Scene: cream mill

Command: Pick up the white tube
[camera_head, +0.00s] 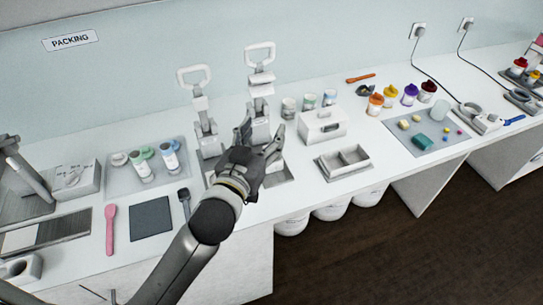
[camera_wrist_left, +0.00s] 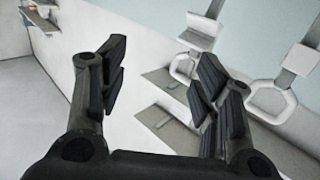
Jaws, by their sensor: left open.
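I cannot tell which is the white tube meant. My left gripper (camera_head: 260,137) is open and empty, right of that mat and in front of two lever presses. In the left wrist view the open fingers (camera_wrist_left: 160,75) have nothing between them, and no tube shows. My right gripper is not in view.
The left press (camera_head: 201,103) and right press (camera_head: 261,95) stand behind my left gripper. A pink spatula (camera_head: 109,230) and dark square pad (camera_head: 151,219) lie near the front edge. A white box (camera_head: 322,127) and divided tray (camera_head: 343,163) stand to the right.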

